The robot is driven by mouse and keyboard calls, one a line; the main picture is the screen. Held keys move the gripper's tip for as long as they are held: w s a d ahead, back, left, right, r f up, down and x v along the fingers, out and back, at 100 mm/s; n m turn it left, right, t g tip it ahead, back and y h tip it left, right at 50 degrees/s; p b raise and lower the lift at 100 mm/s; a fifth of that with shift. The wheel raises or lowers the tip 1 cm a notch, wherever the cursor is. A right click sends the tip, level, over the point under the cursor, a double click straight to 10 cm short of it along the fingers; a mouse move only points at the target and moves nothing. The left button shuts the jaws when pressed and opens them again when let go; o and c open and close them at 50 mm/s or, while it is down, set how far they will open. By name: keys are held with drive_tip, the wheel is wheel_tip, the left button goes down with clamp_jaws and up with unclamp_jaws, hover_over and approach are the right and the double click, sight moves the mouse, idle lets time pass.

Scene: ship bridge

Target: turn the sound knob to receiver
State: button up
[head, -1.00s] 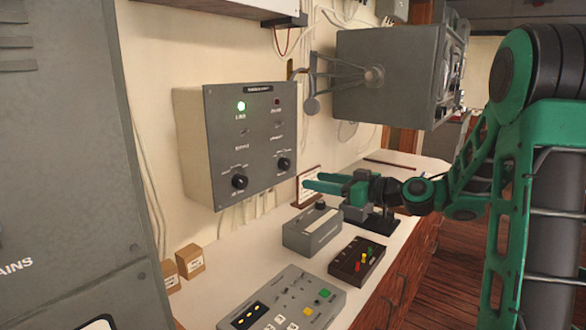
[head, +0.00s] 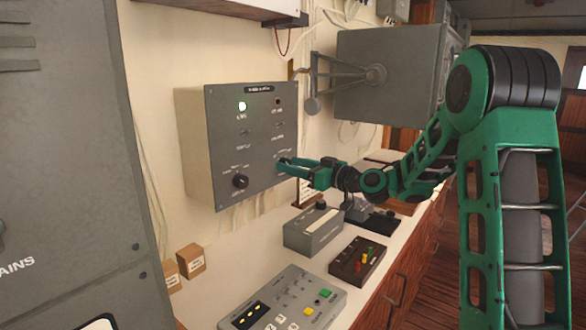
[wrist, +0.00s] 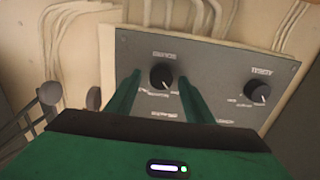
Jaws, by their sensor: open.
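The grey wall panel (head: 225,130) has two black knobs along its lower part. The right knob, largely hidden by my gripper in the head view, shows in the wrist view as a black knob (wrist: 161,77) with a white pointer line. The left knob (head: 240,181) also shows at the right of the wrist view (wrist: 258,93). The labels are too small to tell which is the sound knob. My gripper (head: 282,166) is open at the panel, its green fingers (wrist: 159,82) on either side of the right knob. I cannot tell whether they touch it.
A grey bracketed unit (head: 388,72) hangs to the right. A tall grey cabinet (head: 65,180) stands left.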

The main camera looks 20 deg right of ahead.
drive_tip(key=shift+w, duration=0.1)
drive_tip(key=c, duration=1)
drive_tip(key=shift+m, duration=0.3)
drive_tip(key=shift+d+m, duration=0.15)
drive_tip(key=shift+m, duration=1.05)
drive_tip(key=m, duration=0.5)
drive_tip(key=shift+w+d+m, duration=0.1)
drive_tip(key=shift+w+m, duration=0.05)
drive_tip(key=shift+m, duration=0.45)
